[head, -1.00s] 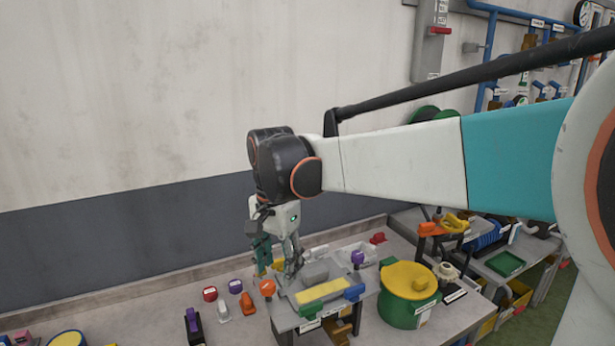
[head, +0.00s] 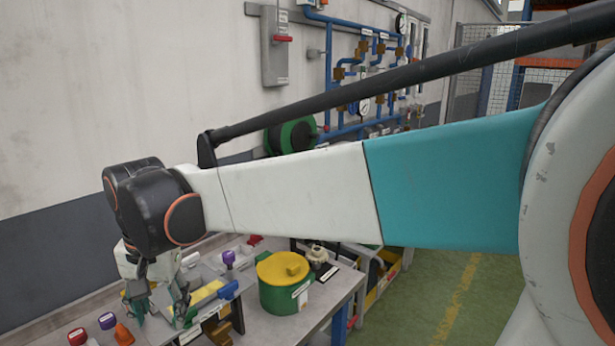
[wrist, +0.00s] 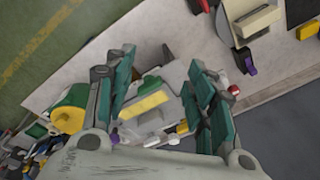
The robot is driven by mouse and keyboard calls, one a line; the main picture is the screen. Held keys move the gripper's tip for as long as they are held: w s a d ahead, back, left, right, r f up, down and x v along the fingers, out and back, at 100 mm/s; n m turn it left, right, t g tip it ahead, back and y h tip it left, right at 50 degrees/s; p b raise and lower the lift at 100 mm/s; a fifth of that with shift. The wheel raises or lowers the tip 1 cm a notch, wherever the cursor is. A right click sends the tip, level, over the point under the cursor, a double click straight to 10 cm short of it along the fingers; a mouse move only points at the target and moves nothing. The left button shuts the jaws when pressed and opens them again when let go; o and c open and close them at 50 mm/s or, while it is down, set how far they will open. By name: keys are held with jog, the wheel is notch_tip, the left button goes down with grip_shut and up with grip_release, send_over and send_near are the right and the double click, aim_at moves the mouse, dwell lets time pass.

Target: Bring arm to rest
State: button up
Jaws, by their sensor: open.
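My gripper (head: 160,303) hangs at the end of my outstretched arm, low at the left of the head view, over the workbench (head: 322,300). In the wrist view my gripper (wrist: 165,90) has its teal fingers spread wide with nothing between them. Below and between them is a grey fixture with a yellow strip (wrist: 146,104), apart from the fingers. The yellow strip (head: 207,291) also shows just right of my gripper in the head view. My arm covers part of the bench and wall.
A green pot with a yellow lid (head: 285,285) stands on the bench right of my gripper. Red and purple knobs (head: 107,321) and an orange cone (head: 123,335) are at left. Blue pipes (head: 345,75) and a grey switch box (head: 275,45) are on the wall. Green floor (head: 450,290) is clear at right.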

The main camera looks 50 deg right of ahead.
jog(key=s+f+n+t+b, duration=0.5)
jog(key=s+f+n, duration=0.4)
jog(key=s+f, duration=0.2)
jog(key=shift+s+t+b, duration=0.3)
jog(key=shift+b, duration=0.45)
jog(key=shift+d, duration=0.1)
dwell(1.0)
